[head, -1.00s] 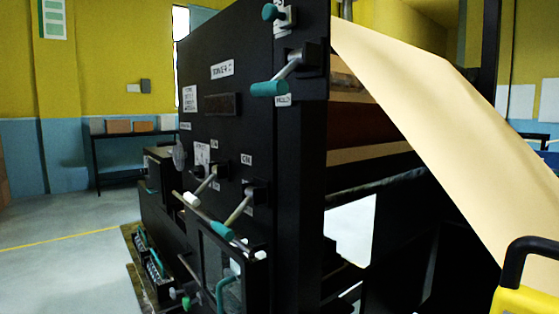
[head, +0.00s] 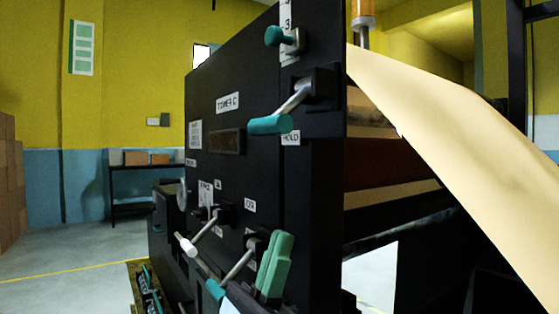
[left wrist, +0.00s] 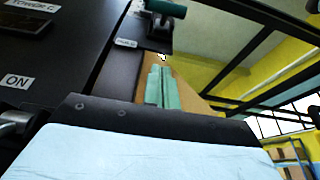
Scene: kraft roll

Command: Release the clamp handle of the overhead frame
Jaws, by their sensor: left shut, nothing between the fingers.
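The black side panel (head: 235,165) carries a lever with a teal grip (head: 270,124) on a metal arm at its upper front, above a label that seems to read HOLD (head: 290,138). The lever points down to the left from a dark block. Its teal grip also shows at the top of the left wrist view (left wrist: 166,8). My left gripper (head: 279,240), with green fingers, is upright below the lever, shut and empty, apart from it. Its fingers show in the left wrist view (left wrist: 160,88), below the lever. My right gripper is not in view.
A teal knob (head: 273,36) sits above the lever. Two lower levers, one with a white grip (head: 186,245) and one with a teal grip (head: 215,289), stick out near my left gripper. A broad kraft paper web (head: 440,130) slopes down on the right.

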